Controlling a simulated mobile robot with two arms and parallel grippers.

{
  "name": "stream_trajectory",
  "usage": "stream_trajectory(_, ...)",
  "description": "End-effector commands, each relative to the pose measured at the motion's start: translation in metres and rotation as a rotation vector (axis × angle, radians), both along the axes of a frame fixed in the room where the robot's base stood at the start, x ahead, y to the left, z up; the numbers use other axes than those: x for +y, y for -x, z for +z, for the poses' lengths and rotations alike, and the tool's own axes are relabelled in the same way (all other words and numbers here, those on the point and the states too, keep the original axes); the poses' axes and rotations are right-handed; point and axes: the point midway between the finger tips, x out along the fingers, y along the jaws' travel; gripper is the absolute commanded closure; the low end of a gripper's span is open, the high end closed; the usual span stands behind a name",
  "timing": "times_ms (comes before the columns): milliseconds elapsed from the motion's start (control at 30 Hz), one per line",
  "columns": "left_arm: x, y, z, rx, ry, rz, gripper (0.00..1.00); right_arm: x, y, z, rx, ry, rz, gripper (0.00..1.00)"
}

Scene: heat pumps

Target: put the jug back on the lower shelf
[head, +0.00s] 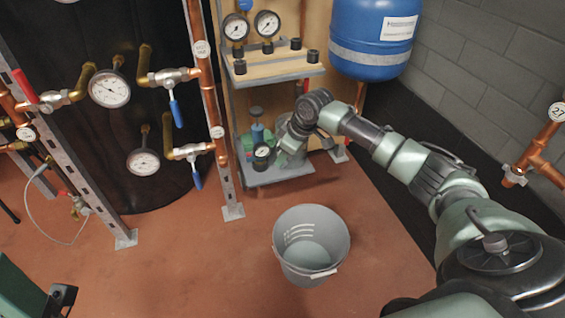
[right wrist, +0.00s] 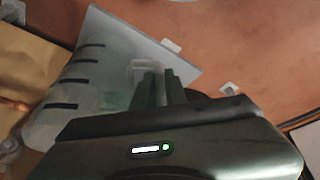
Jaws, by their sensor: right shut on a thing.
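The jug (right wrist: 84,80) is pale and translucent with dark marks down its side. In the right wrist view its handle lies at the fingers of my right gripper (right wrist: 161,88), which is shut on it. In the head view the jug (head: 291,157) shows greyish at the right part of the lower shelf (head: 280,176), partly hidden by my right gripper (head: 293,137). The jug is over the shelf board; I cannot tell whether its base touches it. A dark part of what seems my left gripper (head: 63,297) shows at the lower left; its jaws are unclear.
A gauge (head: 262,152) and a blue-green item (head: 257,132) stand on the lower shelf, left of the jug. The upper shelf (head: 275,71) holds gauges and black fittings. A grey bucket (head: 311,270) stands on the floor in front. A blue tank (head: 370,35) hangs right of the shelves.

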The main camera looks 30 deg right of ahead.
Motion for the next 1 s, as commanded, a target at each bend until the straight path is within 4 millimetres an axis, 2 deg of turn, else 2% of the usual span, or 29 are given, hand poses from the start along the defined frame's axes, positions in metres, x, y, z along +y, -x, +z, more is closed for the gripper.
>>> stream_trajectory(467,-0.001,-0.001,0.004,-0.02,-0.002,0.001,0.0,-0.001,-0.004,-0.004,-0.004,-0.001,0.0,1.0)
stream_trajectory(500,-0.001,-0.001,0.003,-0.018,-0.003,0.001,0.0,-0.001,-0.004,-0.005,-0.003,-0.001,0.0,0.82)
stream_trajectory(567,-0.001,-0.001,0.002,-0.019,-0.003,0.001,0.0,-0.001,-0.004,-0.005,-0.004,0.0,-0.001,0.65)
stream_trajectory(933,-0.001,-0.001,0.0,-0.019,-0.003,0.001,0.0,-0.001,-0.004,-0.003,-0.005,0.001,0.0,0.65)
stream_trajectory(1000,-0.001,-0.001,0.009,-0.027,-0.003,0.0,0.0,-0.003,-0.001,0.006,-0.004,0.0,0.0,0.65)
